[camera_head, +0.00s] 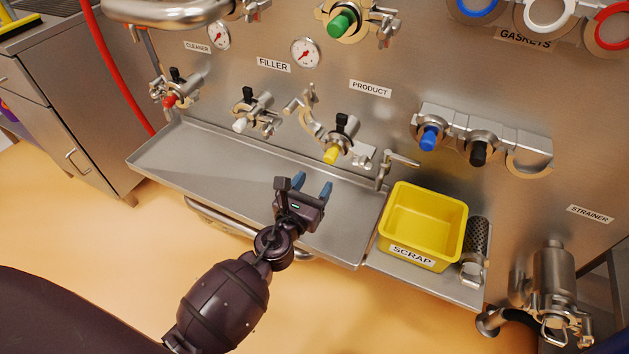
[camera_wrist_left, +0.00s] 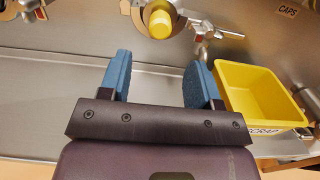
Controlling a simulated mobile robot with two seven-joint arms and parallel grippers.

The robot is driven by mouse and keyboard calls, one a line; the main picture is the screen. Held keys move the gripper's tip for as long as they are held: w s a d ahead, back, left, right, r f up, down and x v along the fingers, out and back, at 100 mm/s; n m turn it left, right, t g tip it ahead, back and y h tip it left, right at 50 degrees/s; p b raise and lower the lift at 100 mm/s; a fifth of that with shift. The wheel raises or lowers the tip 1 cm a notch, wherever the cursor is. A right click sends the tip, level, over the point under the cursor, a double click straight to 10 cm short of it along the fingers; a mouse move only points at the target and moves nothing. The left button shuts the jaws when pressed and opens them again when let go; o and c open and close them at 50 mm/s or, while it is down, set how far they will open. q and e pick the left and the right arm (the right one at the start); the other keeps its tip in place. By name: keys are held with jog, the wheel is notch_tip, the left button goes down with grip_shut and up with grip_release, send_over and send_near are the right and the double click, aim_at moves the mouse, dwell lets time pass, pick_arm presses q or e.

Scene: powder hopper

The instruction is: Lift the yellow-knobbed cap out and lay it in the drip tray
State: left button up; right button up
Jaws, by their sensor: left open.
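The yellow-knobbed cap (camera_head: 333,154) sits in the fitting under the PRODUCT label on the steel panel. It also shows at the top of the left wrist view (camera_wrist_left: 159,22), ahead of and between my fingertips. My left gripper (camera_head: 312,186) is open and empty, with its blue fingers pointing toward the panel, short of the cap. In the wrist view the open fingers (camera_wrist_left: 158,75) have nothing between them. The drip tray (camera_head: 190,155) is the long, shallow steel tray along the foot of the panel, below the cap and under my gripper. My right gripper is not in view.
A yellow SCRAP bin (camera_head: 420,257) stands right of the tray, with a perforated strainer tube (camera_head: 477,240) beside it. A valve handle (camera_head: 401,158) sticks out right of the cap. Blue (camera_head: 429,139) and black (camera_head: 479,153) knobbed caps hang on a rack. The tray's left part is clear.

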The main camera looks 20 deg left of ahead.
aim_at(328, 161)
pick_arm(q)
jog(key=shift+w+d+r, duration=0.1)
jog(key=shift+w+r, duration=0.05)
jog(key=shift+w, duration=2.3)
jog(key=shift+w+d+r, duration=0.1)
jog(key=shift+w, duration=2.3)
jog(key=c, duration=0.6)
